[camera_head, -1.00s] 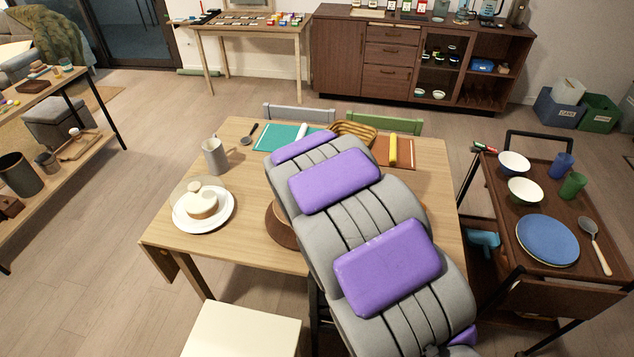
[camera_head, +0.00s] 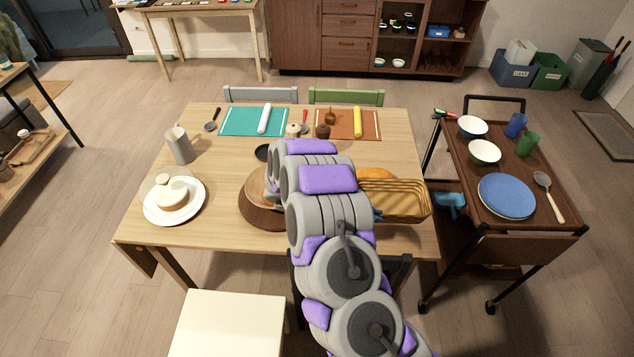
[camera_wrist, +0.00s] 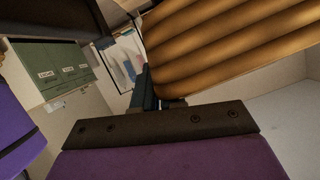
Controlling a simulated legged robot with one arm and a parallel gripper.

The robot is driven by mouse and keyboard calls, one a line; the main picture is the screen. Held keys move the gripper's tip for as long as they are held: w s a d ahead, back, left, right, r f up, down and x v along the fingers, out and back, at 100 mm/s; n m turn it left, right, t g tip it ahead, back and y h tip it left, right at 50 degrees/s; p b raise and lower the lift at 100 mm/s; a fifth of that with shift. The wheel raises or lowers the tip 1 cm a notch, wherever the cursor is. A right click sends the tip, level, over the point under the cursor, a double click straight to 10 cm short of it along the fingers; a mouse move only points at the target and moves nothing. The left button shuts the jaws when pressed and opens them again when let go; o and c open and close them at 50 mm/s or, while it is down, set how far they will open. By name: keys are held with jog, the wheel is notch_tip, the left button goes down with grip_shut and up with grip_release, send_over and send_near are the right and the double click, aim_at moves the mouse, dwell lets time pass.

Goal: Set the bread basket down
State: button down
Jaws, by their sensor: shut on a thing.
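The bread basket (camera_head: 405,202) is a tan, ribbed oval with an orange-brown loaf (camera_head: 376,174) inside. It is at the right front part of the wooden table (camera_head: 215,225), just right of my arm. My gripper (camera_wrist: 148,95) is shut on the basket's near side. In the wrist view the ribbed wall of the basket (camera_wrist: 225,45) fills the upper right. The arm hides the basket's left end in the head view. I cannot tell whether its base touches the table.
A round brown board (camera_head: 258,212) lies left of my arm. A white plate with a cake (camera_head: 173,197) and a grey pitcher (camera_head: 179,146) stand further left. Teal (camera_head: 240,121) and brown (camera_head: 347,129) mats lie at the back. A dark trolley (camera_head: 465,180) stands close on the right.

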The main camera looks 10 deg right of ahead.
jog(key=shift+a+f, duration=0.2)
jog(key=shift+f, duration=0.15)
jog(key=f, duration=0.1)
jog(key=f+b, duration=0.1)
jog(key=f, duration=0.3)
jog(key=shift+d, duration=0.3)
notch_tip(320, 180, down, 4)
jog(key=shift+a+f+b, duration=0.15)
jog(key=shift+f+b, duration=0.05)
jog(key=shift+b, duration=0.55)
jog(key=c, duration=1.2)
grip_release()
jog(key=shift+r, duration=0.1)
